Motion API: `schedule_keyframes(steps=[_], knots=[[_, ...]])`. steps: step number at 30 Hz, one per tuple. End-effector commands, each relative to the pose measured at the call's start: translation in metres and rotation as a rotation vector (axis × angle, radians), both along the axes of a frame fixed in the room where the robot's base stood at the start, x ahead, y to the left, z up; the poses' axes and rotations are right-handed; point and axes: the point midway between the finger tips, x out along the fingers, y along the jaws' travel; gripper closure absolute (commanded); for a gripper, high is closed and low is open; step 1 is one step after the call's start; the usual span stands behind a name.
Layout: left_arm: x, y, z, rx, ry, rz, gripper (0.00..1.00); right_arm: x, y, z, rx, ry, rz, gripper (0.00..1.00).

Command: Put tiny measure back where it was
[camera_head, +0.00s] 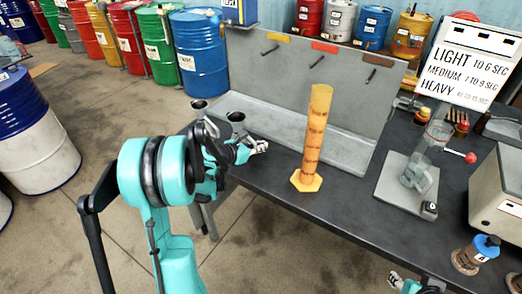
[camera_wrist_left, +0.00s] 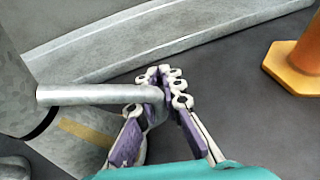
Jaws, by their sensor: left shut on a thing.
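My left gripper (camera_head: 258,147) is over the left end of the dark bench. In the left wrist view the gripper (camera_wrist_left: 165,95) is shut on a grey metal rod handle (camera_wrist_left: 90,95). The handle runs left to a grey metal vessel (camera_wrist_left: 20,85), cut off by the frame, so I take it to be the tiny measure. In the head view, two small grey cups with dark mouths, one left (camera_head: 198,104) and one right (camera_head: 236,117), show beside my left wrist; I cannot tell which is held. My right gripper (camera_head: 396,281) is at the bottom edge, its jaws unclear.
A grey back panel carries three hooks (camera_head: 270,50) under yellow, red and brown tags. A tall amber cylinder (camera_head: 315,130) stands upright right of my left gripper. A glass jug (camera_head: 425,150) stands on a grey plate (camera_head: 390,185). Drums line the back left.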

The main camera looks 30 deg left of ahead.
Motion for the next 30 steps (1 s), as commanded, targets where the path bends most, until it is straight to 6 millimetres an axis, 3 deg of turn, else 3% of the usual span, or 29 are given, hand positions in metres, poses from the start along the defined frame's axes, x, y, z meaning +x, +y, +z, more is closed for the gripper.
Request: schedule_keyframes(steps=[1,12,13,15,26,30], knots=[[0.0,0.0,-0.007,0.0,0.0,0.0,1.0,0.0,0.0,-0.005,0.0,0.0,0.0,0.6],[0.0,0.0,-0.01,0.0,0.0,0.0,1.0,0.0,0.0,-0.007,0.0,0.0,0.0,0.6],[0.0,0.0,-0.009,0.0,0.0,0.0,0.86,0.0,0.0,-0.006,0.0,0.0,0.0,0.6],[0.0,0.0,-0.008,0.0,0.0,0.0,0.71,0.0,0.0,-0.005,0.0,0.0,0.0,0.6],[0.0,0.0,-0.004,0.0,0.0,0.0,0.71,0.0,0.0,-0.001,0.0,0.0,0.0,0.6],[-0.018,0.007,0.005,-0.002,-0.001,0.005,0.71,0.0,0.0,0.005,0.0,0.0,0.0,0.6]])
